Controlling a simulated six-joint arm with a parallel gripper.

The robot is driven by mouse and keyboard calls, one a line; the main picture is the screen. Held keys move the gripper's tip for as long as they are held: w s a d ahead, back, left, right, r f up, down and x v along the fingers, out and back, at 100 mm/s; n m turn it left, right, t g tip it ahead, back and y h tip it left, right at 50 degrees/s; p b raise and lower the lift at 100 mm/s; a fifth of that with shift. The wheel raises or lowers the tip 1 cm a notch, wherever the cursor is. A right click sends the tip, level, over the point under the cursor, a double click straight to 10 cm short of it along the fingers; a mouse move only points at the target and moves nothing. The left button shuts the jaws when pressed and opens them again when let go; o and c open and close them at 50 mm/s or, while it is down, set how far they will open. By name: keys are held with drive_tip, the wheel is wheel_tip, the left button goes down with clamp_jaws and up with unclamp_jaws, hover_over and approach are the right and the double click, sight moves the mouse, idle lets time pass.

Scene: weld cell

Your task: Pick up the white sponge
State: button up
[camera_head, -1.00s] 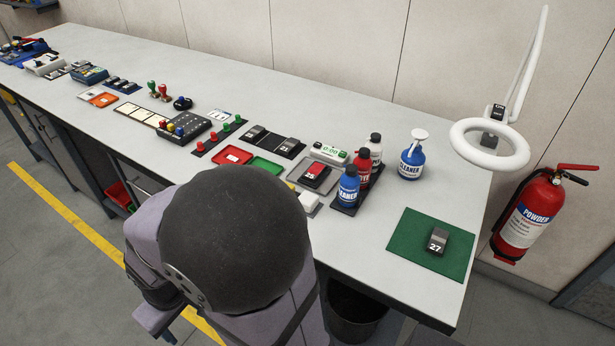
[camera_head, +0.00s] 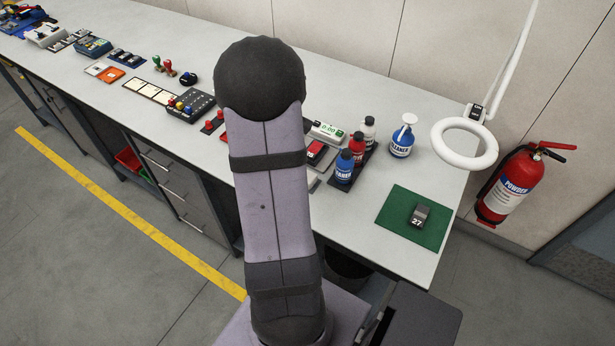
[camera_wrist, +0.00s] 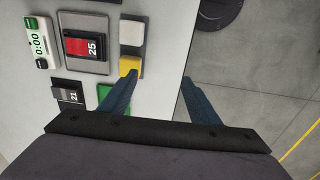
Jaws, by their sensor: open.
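The white sponge (camera_wrist: 131,32) shows in the wrist view as a small white block on the bench near its edge, beyond my gripper's fingertips and slightly to the left. My gripper (camera_wrist: 159,77) is open and empty, its two blue fingers apart. The gap between them lies over the bench edge and the floor. The left fingertip appears close to the yellow block beside the sponge; whether they touch cannot be told. In the head view my arm hides the sponge and the gripper.
The yellow block (camera_wrist: 129,66) sits beside the sponge. A tray (camera_wrist: 86,43) with a red item marked 25 stands to its left.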

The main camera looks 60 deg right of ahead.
drive_tip(key=s+d, duration=0.2)
drive_tip(key=d, duration=0.1)
drive_tip(key=s+d, duration=0.3)
drive_tip(key=shift+s, duration=0.25)
drive_tip(key=shift+w+d+f+p, duration=0.1)
drive_tip(key=shift+f+p, duration=0.45)
drive_tip(key=shift+f, duration=0.7)
drive_tip(key=shift+w+d+f+p, duration=0.15)
drive_tip(key=shift+f+p, duration=0.45)
drive_tip(key=shift+f, duration=0.6)
drive_tip(key=shift+w+d+f+p, duration=0.1)
drive_tip(key=shift+f+p, duration=0.45)
drive_tip(key=shift+f, duration=0.7)
drive_tip(key=c, duration=1.1)
